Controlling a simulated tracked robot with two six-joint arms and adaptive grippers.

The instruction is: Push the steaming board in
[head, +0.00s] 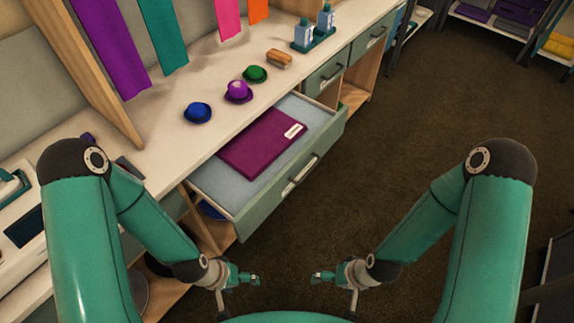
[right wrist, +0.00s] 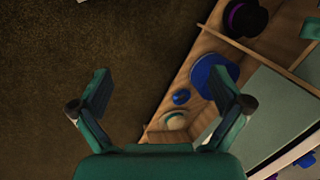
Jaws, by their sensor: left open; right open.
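The steaming board (head: 215,187) is a grey padded surface in a pull-out with a green front (head: 290,185) and a bar handle (head: 302,175). It sticks out from the counter in the head view. A folded purple cloth (head: 255,145) with a white label lies on it. My left gripper (head: 250,279) is open and empty, in front of the board's near end and apart from it. My right gripper (head: 322,277) is open and empty, to the right of the left one and also apart from the board. Its two spread fingers show in the right wrist view (right wrist: 155,78).
Hats (right wrist: 215,78) sit on a low wooden shelf in the right wrist view. Brown carpet (head: 410,120) to the right is clear.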

